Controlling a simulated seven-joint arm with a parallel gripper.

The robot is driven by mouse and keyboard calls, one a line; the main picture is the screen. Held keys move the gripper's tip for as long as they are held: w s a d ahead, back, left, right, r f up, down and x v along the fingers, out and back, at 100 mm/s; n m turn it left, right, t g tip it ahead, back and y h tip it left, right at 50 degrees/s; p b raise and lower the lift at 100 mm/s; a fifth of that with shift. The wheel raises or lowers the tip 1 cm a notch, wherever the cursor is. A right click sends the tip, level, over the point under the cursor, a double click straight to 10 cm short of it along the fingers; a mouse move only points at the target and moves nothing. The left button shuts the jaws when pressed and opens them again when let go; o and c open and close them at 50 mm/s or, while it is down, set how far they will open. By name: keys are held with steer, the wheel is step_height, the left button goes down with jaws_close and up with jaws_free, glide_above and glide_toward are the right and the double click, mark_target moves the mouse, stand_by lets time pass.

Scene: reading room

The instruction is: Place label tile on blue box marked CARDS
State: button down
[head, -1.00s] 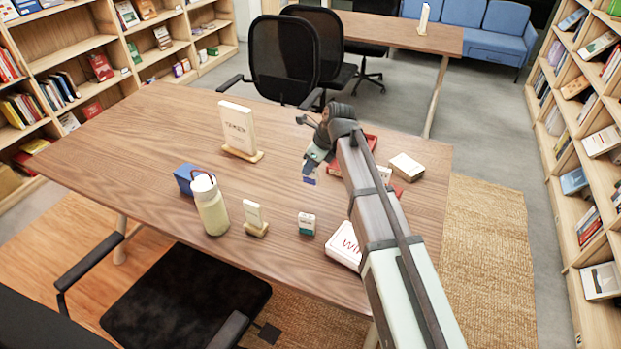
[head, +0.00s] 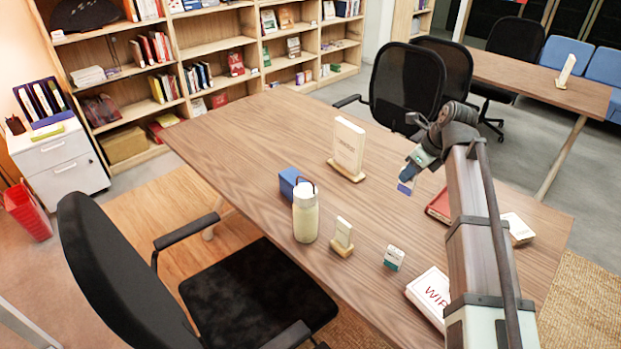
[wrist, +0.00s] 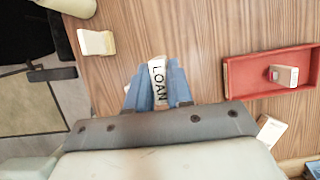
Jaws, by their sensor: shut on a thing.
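My gripper (head: 408,180) is above the right part of the table, shut on a small pale tile. In the wrist view the tile (wrist: 158,80) sits between my two blue fingers and shows the letters LOAN. In the head view the held piece is small, and its lettering cannot be read. A blue box (head: 289,183) stands on the table behind the bottle, left of my gripper and well apart from it. The bottle partly hides the box, and no CARDS marking can be read.
A cream bottle (head: 305,216), small sign stand (head: 342,238), small teal-banded box (head: 394,257) and white lettered box (head: 430,297) line the near side. A large sign (head: 348,148) stands behind. A red tray (wrist: 240,78) holds a small block. Bare table lies at the left.

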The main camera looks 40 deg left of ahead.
steer(key=s+a+n+g, duration=0.1)
steer(key=s+a+n, duration=0.1)
steer(key=s+a, duration=0.65)
steer(key=s+a+n+g, duration=0.1)
steer(key=s+a, duration=0.2)
steer(key=a, duration=1.1)
steer(key=w+a+n, duration=0.1)
steer(key=a, duration=1)
steer(key=shift+n, duration=0.3)
steer(key=shift+w+f, duration=0.15)
steer(key=shift+f, duration=4.45)
steer(key=shift+f, duration=0.15)
steer(key=c, duration=1)
jaws_free()
steer(key=v, duration=1.2)
steer(key=shift+a+r, duration=0.15)
steer(key=shift+r, duration=0.1)
